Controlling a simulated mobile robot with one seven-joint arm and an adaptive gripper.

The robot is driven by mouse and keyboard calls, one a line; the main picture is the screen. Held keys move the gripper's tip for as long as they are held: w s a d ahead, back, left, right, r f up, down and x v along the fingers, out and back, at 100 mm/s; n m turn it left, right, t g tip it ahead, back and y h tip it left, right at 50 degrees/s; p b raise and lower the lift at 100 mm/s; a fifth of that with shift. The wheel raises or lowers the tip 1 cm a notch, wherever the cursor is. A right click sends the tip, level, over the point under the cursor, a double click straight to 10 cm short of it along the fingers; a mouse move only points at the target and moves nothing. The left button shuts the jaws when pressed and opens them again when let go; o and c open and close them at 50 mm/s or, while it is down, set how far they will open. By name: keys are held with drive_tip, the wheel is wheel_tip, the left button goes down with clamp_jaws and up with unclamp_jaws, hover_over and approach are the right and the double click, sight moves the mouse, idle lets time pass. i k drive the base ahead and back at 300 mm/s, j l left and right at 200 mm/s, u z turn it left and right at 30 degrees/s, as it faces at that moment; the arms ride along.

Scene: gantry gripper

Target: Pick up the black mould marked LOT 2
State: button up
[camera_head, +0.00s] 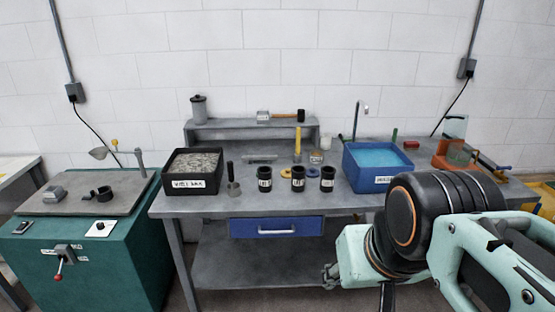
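Three black cup-shaped moulds stand upright in a row on the grey workbench (225,205): a left one (264,174), a middle one (298,174) and a right one (327,174). Each has a small white label on its front, but the print is too small to read, so I cannot tell which is LOT 2. My gripper (331,275) shows small and dark at the end of my arm, lower in the picture than the moulds and apart from them. I cannot tell whether its fingers are open or shut.
A black bin (193,187) of grey grains stands left of the moulds, a blue bin (378,184) to their right. A dark-handled tool (232,180) stands beside the left mould. A blue drawer (277,228) is under the bench top.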

sight(265, 180)
drive_tip(key=i+j, duration=0.2)
drive_tip(key=i, duration=0.25)
drive_tip(key=i+j, duration=0.15)
drive_tip(key=i, duration=0.35)
drive_tip(key=i+j, duration=0.2)
drive_tip(key=i, duration=0.25)
drive_tip(key=i+j, duration=0.15)
drive_tip(key=i, duration=0.35)
